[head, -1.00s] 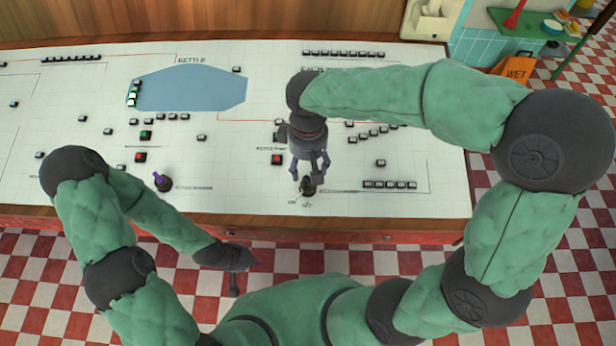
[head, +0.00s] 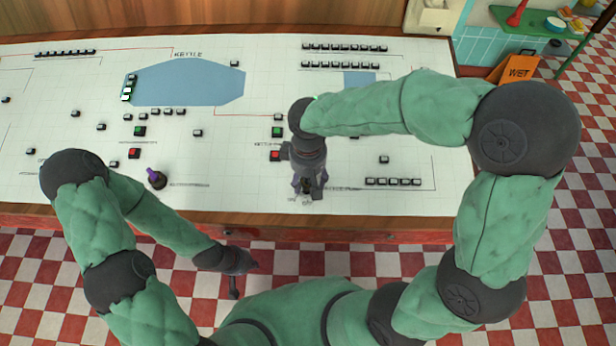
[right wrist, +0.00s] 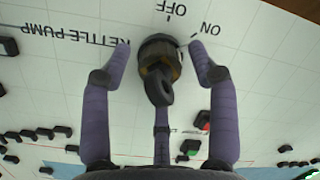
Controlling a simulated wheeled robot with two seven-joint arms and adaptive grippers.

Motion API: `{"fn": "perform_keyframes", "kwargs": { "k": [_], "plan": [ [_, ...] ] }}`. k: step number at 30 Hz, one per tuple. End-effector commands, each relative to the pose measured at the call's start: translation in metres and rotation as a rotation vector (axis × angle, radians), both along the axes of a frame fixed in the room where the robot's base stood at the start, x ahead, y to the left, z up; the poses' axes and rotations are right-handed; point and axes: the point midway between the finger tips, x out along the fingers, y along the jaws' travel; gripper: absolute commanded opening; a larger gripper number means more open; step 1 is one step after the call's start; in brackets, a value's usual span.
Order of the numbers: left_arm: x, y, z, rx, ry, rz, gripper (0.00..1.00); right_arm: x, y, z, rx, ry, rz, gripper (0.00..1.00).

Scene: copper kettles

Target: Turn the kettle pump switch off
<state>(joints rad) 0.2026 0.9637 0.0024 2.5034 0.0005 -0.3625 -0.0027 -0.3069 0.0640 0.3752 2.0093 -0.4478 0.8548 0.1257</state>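The kettle pump switch (right wrist: 160,60) is a dark round knob with a brass-coloured collar and a short dark lever. The panel beside it reads KETTLE PUMP, OFF and ON in the right wrist view. My right gripper (right wrist: 160,48) is open, with its purple fingers spread around the switch and gaps visible on both sides. In the head view my right gripper (head: 309,190) points down over the switch and hides most of it. My left gripper (head: 235,285) hangs in front of the panel's near edge, away from the switch; its fingers are too small to read.
The white control panel (head: 230,200) carries several small buttons and a blue kettle diagram (head: 190,85). A second switch with a purple lever (head: 155,178) stands to the left. A red button (head: 275,155) and a green button (head: 277,132) sit close to my right gripper.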

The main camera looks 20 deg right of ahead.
Motion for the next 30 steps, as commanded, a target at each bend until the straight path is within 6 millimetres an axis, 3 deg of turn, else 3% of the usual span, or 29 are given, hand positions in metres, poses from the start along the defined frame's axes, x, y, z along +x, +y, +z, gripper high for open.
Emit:
{"fn": "perform_keyframes", "kwargs": {
  "k": [1, 4, 5, 17, 30],
  "plan": [
    [0.000, 0.000, 0.000, 0.000, 0.000, 0.000, 0.00, 0.000, 0.000, 0.000, 0.000, 0.000, 0.000, 0.38],
    [0.000, 0.000, 0.000, 0.000, 0.000, 0.000, 0.00, 0.000, 0.000, 0.000, 0.000, 0.000, 0.000, 0.10],
    [0.000, 0.000, 0.000, 0.000, 0.000, 0.000, 0.00, 0.000, 0.000, 0.000, 0.000, 0.000, 0.000, 0.07],
    [0.000, 0.000, 0.004, 0.000, 0.000, 0.000, 0.00, 0.000, 0.000, 0.001, 0.000, 0.000, 0.031, 0.07],
    [0.000, 0.000, 0.026, 0.000, 0.000, 0.000, 0.00, 0.000, 0.000, 0.002, 0.000, 0.001, 0.212, 0.07]
  ]
}}
